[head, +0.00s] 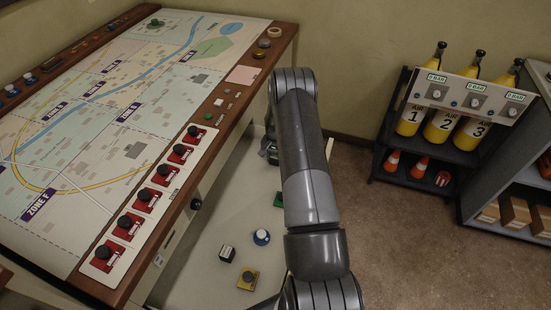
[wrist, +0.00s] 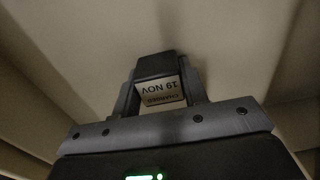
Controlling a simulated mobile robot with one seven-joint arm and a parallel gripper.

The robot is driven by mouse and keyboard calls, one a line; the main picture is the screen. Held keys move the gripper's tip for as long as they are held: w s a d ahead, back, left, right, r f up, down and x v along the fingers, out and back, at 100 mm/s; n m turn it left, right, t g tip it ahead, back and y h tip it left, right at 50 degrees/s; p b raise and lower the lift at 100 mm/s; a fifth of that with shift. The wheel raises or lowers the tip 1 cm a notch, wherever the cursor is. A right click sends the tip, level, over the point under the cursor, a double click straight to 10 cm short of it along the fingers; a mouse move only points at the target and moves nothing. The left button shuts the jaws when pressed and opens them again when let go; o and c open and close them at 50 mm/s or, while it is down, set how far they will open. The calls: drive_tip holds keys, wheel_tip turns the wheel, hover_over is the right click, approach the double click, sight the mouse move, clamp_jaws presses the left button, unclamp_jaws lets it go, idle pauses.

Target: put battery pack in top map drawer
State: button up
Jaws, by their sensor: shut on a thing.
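My gripper (wrist: 160,98) is shut on the battery pack (wrist: 157,67), a dark block with a pale label reading "CHARGED 19 NOV", upside down in the wrist view. Pale surfaces lie beyond and to both sides of it. In the head view, my gripper (head: 269,149) is small and mostly hidden behind my arm, over the far end of an open pale drawer (head: 208,234) of the map console. I cannot tell whether the pack touches the drawer floor.
In the drawer's near part lie a black-and-white cube (head: 227,253), a round white-and-blue item (head: 261,237), a yellow block (head: 247,285) and a green piece (head: 278,199). The map console (head: 130,150) borders the left. An air-cylinder rack (head: 440,125) stands right, beyond open floor.

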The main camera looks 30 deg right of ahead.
drive_tip(key=shift+f, duration=0.1)
drive_tip(key=o, duration=1.1)
